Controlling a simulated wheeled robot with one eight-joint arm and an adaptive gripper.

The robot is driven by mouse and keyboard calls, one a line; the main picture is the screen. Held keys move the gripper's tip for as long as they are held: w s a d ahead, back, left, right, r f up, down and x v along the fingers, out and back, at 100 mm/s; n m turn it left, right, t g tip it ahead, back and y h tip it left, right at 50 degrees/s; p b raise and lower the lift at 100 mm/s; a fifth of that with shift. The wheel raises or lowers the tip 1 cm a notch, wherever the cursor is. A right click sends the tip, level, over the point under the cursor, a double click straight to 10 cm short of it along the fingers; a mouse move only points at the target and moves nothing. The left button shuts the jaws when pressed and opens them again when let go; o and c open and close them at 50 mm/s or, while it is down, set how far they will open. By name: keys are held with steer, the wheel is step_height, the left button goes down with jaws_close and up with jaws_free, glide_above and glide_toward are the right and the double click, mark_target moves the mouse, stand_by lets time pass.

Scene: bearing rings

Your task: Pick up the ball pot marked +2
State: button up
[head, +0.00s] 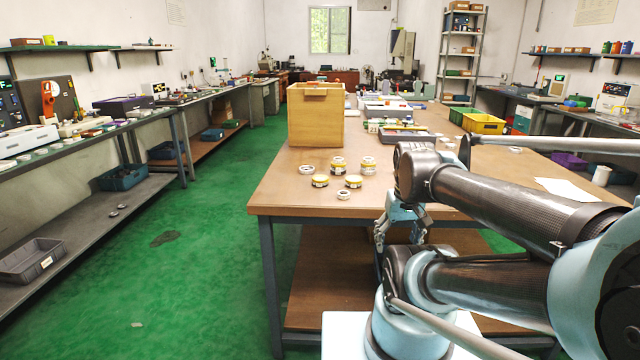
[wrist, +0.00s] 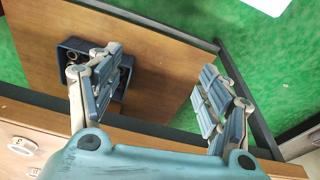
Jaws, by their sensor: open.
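Several small yellow-and-black pots with pale tops stand on the near end of the wooden table (head: 290,190). They are a front left pot (head: 320,181), a front right pot (head: 353,182), a back pot (head: 338,164) and a back right pot (head: 368,164). Their marks are too small to read, so I cannot tell which is +2. My gripper (head: 402,232) hangs by the table's front edge, right of and nearer than the pots. In the wrist view my gripper (wrist: 162,66) is open and empty, its fingers wide apart above the lower shelf.
Two pale rings, one left (head: 306,169) and one in front (head: 343,195), lie beside the pots. A wooden box (head: 316,115) stands behind them. In the wrist view a dark bin (wrist: 70,52) sits on the lower shelf (wrist: 165,75), and a pale round piece (wrist: 22,146) lies lower left.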

steer(key=w+a+r+n, duration=0.3)
steer(key=w+r+n, duration=0.1)
steer(key=w+r, duration=0.45)
step_height(320, 180, up, 14)
steer(key=f+n+g, duration=0.1)
steer(key=n+g, duration=0.1)
steer(key=n, duration=0.9)
glide_above(321, 177)
steer(key=f, duration=1.6)
steer(key=shift+s+a+f, duration=0.1)
steer(key=shift+s+f, duration=0.05)
steer(key=shift+s, duration=0.05)
steer(key=c, duration=1.3)
